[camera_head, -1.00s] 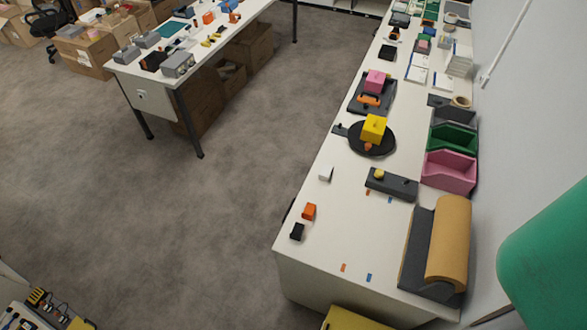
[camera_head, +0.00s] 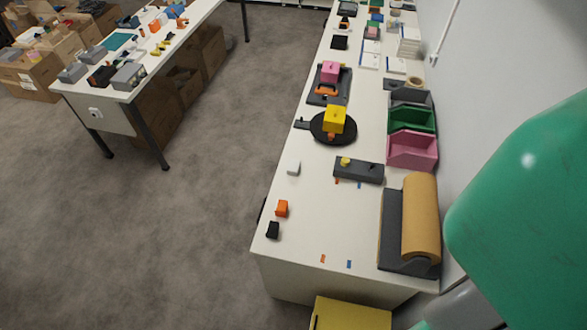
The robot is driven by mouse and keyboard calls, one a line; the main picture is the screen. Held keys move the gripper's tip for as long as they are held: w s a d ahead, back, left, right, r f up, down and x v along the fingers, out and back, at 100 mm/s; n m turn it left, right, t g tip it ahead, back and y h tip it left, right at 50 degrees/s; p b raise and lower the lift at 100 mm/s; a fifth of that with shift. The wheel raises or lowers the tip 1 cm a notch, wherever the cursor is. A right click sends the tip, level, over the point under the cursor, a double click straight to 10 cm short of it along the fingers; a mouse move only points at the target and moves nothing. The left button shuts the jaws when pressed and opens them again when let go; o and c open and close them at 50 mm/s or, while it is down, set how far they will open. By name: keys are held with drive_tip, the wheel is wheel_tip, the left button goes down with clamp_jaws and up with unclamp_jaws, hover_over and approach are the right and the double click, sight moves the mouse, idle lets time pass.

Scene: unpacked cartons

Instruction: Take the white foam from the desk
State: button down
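A small white block (camera_head: 293,168), which looks like the white foam, sits on the long white desk (camera_head: 318,220) near its left edge. It stands apart from the things around it, left of a dark grey holder with a yellow knob and behind the orange block. My gripper is not in view. A green, rounded part of my arm fills the lower right of the picture.
An orange block (camera_head: 282,208) and a black block (camera_head: 273,230) stand near the front left edge. A dark holder (camera_head: 358,171), a brown paper roll (camera_head: 421,215) and a pink bin (camera_head: 411,151) stand to the right. A yellow box (camera_head: 350,314) is below the front edge.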

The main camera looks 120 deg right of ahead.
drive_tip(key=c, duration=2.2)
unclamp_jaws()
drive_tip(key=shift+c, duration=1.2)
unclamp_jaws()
